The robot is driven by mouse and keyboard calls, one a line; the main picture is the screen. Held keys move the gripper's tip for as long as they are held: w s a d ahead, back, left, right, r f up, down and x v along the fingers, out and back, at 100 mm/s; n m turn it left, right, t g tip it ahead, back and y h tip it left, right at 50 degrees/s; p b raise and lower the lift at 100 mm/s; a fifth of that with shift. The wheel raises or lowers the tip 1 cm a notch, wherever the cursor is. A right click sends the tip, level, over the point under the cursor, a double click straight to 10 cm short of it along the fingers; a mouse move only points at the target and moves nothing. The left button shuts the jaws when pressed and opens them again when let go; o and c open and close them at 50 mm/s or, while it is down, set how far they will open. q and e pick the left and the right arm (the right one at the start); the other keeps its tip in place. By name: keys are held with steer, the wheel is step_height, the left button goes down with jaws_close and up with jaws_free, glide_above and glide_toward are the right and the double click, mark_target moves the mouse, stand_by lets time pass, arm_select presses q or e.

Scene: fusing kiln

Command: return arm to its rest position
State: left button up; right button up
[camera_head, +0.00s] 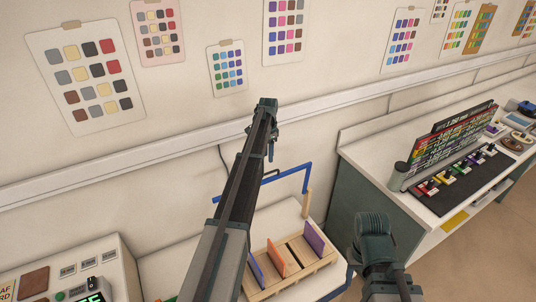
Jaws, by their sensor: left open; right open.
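My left arm rises from the bottom middle and reaches far out toward the wall. Its dark end shows in front of the white wall ledge, and my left gripper (271,149) is small there, open, with nothing seen in it. The gripper is above and beyond the wooden rack, apart from it. My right arm shows only as a dark rounded joint and link at the lower right; its gripper is not in view.
A wooden rack (302,277) with purple and orange panels stands on a white top with a blue rail (288,175). A control box (112,262) is at the lower left. A white counter (377,168) with colour samples stands right. Colour charts hang on the wall.

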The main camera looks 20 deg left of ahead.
arm_select(q)
step_height(320, 180, up, 2)
steer(key=shift+r+p, duration=0.15)
steer(key=shift+p, duration=0.45)
arm_select(e)
step_height(320, 180, up, 2)
steer(key=shift+r, duration=0.1)
arm_select(q)
steer(key=s+d+f+n+b, duration=0.1)
steer(key=s+d+f+b, duration=0.6)
steer(key=s+d, duration=0.3)
steer(key=s+d+f+n+b, duration=0.1)
steer(key=s+d+f+b, duration=0.5)
steer(key=s+d, duration=0.45)
steer(key=s+d+f+b, duration=0.3)
steer(key=s+d, duration=0.1)
steer(key=s, duration=0.2)
steer(key=s+d+f+n+b, duration=0.1)
steer(key=s+d+f+b, duration=0.2)
steer(key=s, duration=0.3)
steer(key=s+d+f+y+b, duration=0.1)
steer(key=s+d+f+b, duration=0.3)
steer(key=s, duration=0.3)
steer(key=shift+d+f+n, duration=0.2)
steer(key=shift+d+n, duration=0.1)
steer(key=shift+n, duration=0.1)
arm_select(e)
step_height(320, 180, down, 24)
steer(key=shift+r, duration=0.25)
